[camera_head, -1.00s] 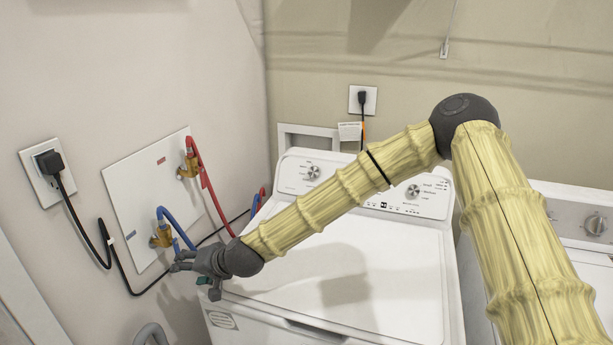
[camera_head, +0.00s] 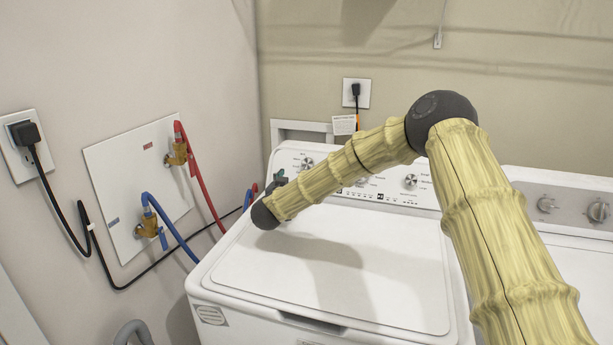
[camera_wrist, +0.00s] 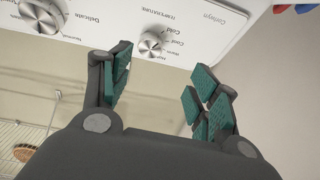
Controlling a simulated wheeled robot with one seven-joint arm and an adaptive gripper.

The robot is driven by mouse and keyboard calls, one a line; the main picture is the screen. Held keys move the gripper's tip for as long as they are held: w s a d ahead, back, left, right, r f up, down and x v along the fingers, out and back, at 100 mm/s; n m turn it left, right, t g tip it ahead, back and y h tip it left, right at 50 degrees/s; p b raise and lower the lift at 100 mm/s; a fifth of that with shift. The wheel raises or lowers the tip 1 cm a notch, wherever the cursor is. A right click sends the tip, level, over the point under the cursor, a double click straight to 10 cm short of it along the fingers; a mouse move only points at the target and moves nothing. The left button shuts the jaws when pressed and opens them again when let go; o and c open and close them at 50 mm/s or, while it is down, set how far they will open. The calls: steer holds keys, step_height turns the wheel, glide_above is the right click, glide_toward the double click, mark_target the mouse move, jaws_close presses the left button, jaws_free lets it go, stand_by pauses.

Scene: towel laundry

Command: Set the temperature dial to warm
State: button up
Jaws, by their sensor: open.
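The temperature dial (camera_wrist: 150,45) is a round silver knob on the white washer panel, with printed labels beside it including "Cold" and "Cool". Its pointer setting is too small to read. In the head view it appears to be the left knob (camera_head: 307,163) on the washer's back panel. My gripper (camera_wrist: 163,88) is open, its green-padded fingers spread apart with nothing between them. The dial lies beyond the left finger's tip in the wrist view, apart from it. In the head view my gripper (camera_head: 279,177) is mostly hidden behind my arm, near the panel's left end.
Another silver knob (camera_wrist: 40,14) sits further left in the wrist view. The washer (camera_head: 230,285) has its lid closed and clear. Red (camera_head: 200,180) and blue (camera_head: 172,232) hoses hang from valves on the left wall. A second machine (camera_head: 570,255) stands at right.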

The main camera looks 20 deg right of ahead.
mark_target(307, 164)
steer(key=shift+h, duration=0.3)
steer(key=x, duration=0.4)
steer(key=p+x, duration=0.1)
steer(key=x, duration=0.3)
steer(key=d+p+x, duration=0.1)
steer(key=x, duration=0.2)
steer(key=shift+d+r, duration=0.15)
steer(key=shift+d, duration=0.1)
steer(key=shift+c, duration=0.2)
steer(key=c, duration=0.9)
